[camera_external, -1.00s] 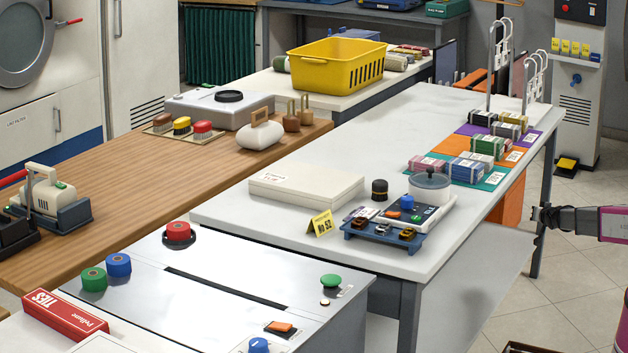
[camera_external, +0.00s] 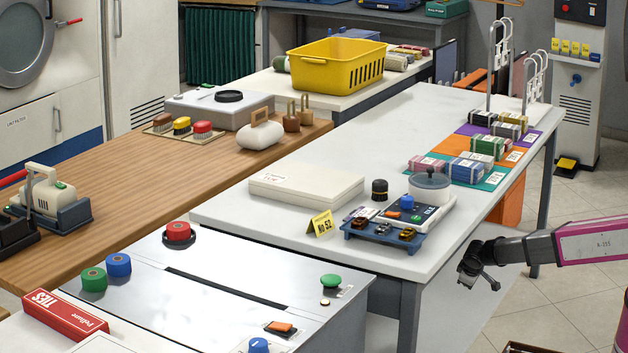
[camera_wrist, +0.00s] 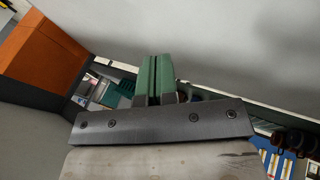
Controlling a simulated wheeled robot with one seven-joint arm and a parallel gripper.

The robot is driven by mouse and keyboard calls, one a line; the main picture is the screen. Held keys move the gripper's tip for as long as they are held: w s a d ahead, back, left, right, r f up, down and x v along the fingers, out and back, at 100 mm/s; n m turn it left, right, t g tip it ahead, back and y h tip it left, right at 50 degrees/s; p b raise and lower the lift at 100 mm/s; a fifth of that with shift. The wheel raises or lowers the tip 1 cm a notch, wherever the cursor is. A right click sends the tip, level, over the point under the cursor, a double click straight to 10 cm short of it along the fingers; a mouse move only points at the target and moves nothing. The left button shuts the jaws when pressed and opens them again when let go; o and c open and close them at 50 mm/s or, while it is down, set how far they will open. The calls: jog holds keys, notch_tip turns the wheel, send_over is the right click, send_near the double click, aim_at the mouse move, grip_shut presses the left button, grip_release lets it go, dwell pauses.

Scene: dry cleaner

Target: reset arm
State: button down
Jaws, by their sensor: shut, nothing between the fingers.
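My gripper (camera_external: 474,275) is in the external view at the right, beside the near right end of the white table (camera_external: 440,240) and apart from it. It points left and downward at the end of my pink and black arm. In the wrist view my gripper (camera_wrist: 157,78) shows two green fingers pressed together, with nothing between them. My gripper holds nothing.
A blue tray (camera_external: 362,234) with small items sits near the table's right edge, with a grey pot (camera_external: 430,185) behind it. White hangers (camera_external: 492,70) stand at the table's far end. Tiled floor (camera_external: 590,290) lies open to the right.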

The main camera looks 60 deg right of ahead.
jog(key=s+a+r+g+y, duration=0.1)
jog(key=s+a+r+y, duration=0.1)
jog(key=a, duration=0.8)
jog(key=s+a+r+g+y, duration=0.1)
jog(key=s+a+r, duration=0.4)
jog(key=a, duration=0.5)
jog(key=s+a+r+g+y, duration=0.1)
jog(key=s+a+r, duration=0.3)
jog(key=a, duration=0.6)
jog(key=s+y, duration=0.1)
jog(key=s, duration=0.1)
jog(key=shift+s+n+y, duration=0.3)
jog(key=shift+s+y, duration=0.1)
dwell(0.3)
